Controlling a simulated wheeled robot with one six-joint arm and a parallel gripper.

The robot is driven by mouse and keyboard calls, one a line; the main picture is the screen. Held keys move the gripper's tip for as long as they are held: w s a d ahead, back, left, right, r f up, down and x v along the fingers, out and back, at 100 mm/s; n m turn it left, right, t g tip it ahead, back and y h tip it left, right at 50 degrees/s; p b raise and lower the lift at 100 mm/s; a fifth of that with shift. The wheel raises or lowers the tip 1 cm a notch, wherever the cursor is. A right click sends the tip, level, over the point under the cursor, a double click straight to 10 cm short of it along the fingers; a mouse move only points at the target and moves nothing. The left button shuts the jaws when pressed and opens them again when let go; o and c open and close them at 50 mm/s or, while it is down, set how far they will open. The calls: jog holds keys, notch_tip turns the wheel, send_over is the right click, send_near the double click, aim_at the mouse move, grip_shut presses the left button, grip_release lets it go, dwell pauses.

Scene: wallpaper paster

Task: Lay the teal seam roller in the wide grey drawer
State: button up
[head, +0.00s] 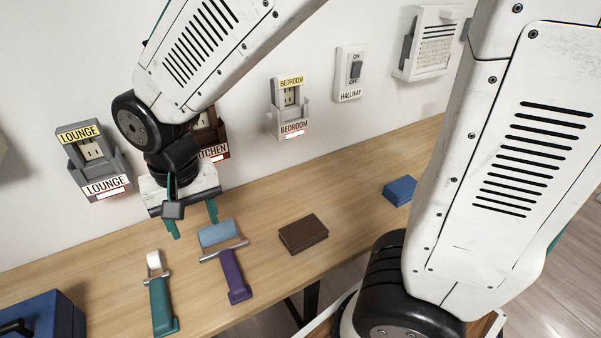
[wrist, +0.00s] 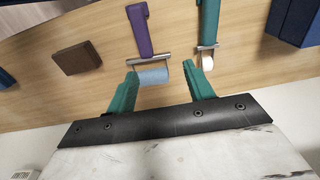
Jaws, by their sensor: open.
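The teal seam roller (head: 162,306) lies on the wooden bench at the lower left in the head view, its small white wheel toward the wall. In the wrist view its teal handle (wrist: 209,22) runs off the top edge, and its wheel is close to the right fingertip. My gripper (head: 194,227) is open and empty above the bench, on the wall side of the rollers. In the wrist view its two teal fingers (wrist: 160,70) stand apart, with the blue roller of a purple-handled tool seen between them. I cannot make out a wide grey drawer in either view.
The purple-handled roller (head: 232,272) lies right of the teal one. A brown block (head: 303,234) and a blue block (head: 400,190) lie farther right. A blue box (head: 42,318) stands at the lower left. Labelled sockets (head: 290,104) and a switch (head: 350,74) are on the wall.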

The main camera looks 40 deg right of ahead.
jog(key=s+d+r, duration=0.5)
jog(key=s+d, duration=0.1)
jog(key=d, duration=0.2)
jog(key=s+d+r+n, duration=0.1)
jog(key=s+d+r, duration=0.4)
jog(key=s+d, duration=0.2)
jog(key=shift+s+d+n+t, duration=0.2)
jog(key=shift+d+n+t, duration=0.15)
jog(key=shift+d, duration=0.7)
jog(key=shift+o, duration=0.5)
